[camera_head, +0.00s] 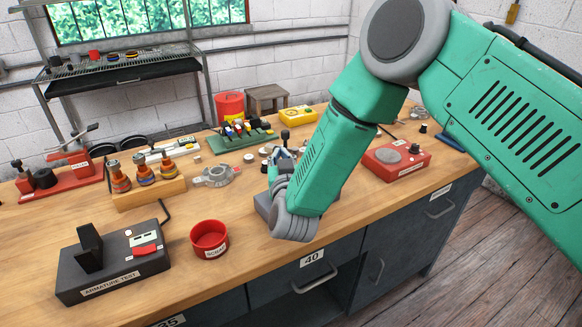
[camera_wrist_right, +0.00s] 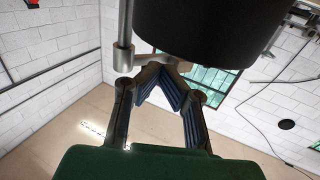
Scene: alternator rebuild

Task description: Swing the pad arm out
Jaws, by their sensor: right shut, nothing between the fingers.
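I cannot pick out the pad arm for certain. A grey block-based fixture (camera_head: 263,206) stands near the bench's front edge, largely hidden behind my right forearm. A small black knob (camera_head: 285,134) and grey metal parts show above it. In the right wrist view, a large black cylinder (camera_wrist_right: 210,28) and a grey upright rod with a collar (camera_wrist_right: 124,45) are close to my right gripper (camera_wrist_right: 167,66). Its fingers are shut and empty, their tips near the cylinder's underside; I cannot tell whether they touch. My left gripper is not in view.
The wooden bench (camera_head: 190,285) has an armature tester (camera_head: 115,262) and a red cup (camera_head: 209,239) front left. A wooden stand with rotors (camera_head: 150,195) and a red fixture (camera_head: 62,182) lie behind. A red box (camera_head: 397,162) is to the right of my arm.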

